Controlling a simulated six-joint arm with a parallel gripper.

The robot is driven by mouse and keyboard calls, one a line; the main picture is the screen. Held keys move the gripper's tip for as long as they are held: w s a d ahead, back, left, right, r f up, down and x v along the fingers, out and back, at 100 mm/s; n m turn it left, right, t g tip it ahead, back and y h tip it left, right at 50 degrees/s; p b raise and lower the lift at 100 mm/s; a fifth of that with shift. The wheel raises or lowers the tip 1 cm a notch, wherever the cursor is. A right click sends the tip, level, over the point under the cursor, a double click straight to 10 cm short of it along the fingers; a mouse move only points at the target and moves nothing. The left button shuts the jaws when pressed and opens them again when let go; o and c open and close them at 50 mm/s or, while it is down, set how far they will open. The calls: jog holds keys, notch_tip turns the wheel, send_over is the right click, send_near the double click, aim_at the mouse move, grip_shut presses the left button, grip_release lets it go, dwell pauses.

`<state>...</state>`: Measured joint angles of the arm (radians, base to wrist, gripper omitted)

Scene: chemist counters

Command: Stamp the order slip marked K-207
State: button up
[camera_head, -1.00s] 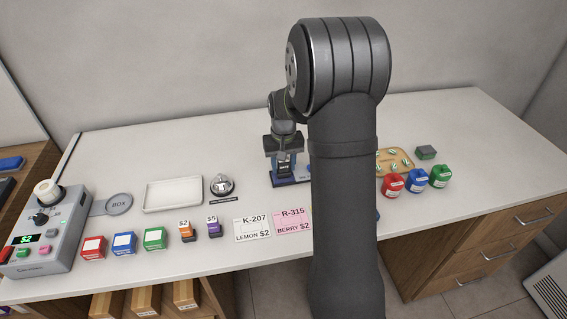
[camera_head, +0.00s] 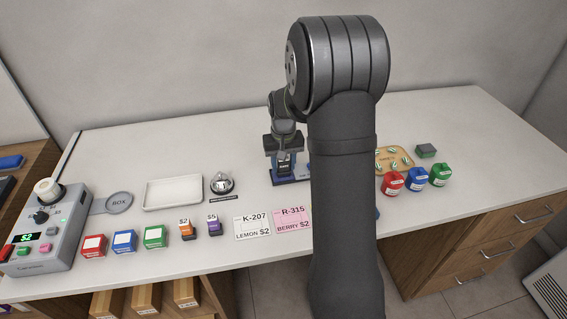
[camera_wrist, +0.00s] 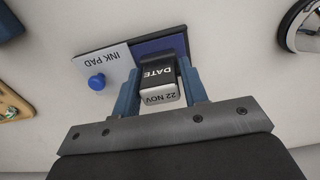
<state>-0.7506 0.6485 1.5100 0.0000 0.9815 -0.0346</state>
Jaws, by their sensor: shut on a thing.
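My gripper (camera_wrist: 160,80) is shut on a black and white date stamp (camera_wrist: 160,97) marked DATE and 22 NOV, with a blue finger on each side. It holds the stamp over or at the dark blue pad of the open ink pad (camera_wrist: 116,66). I cannot tell whether the stamp touches the pad. In the head view my gripper (camera_head: 284,158) is at the ink pad (camera_head: 291,181), partly behind my arm. The white slip K-207 (camera_head: 252,226), LEMON $2, lies flat near the front edge, left of the pink slip R-315 (camera_head: 291,222).
A bell (camera_head: 222,184) and a white tray (camera_head: 172,194) stand left of the ink pad. Small orange (camera_head: 187,231) and purple (camera_head: 214,227) blocks stand left of K-207. A wooden tray (camera_head: 394,160) is at right.

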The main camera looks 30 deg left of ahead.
dwell(0.3)
jog(key=shift+r, duration=3.5)
jog(key=s, duration=1)
send_over(252, 226)
jog(key=f, duration=0.1)
jog(key=shift+a+f, duration=0.1)
jog(key=shift+f, duration=2.85)
jog(key=shift+f, duration=0.6)
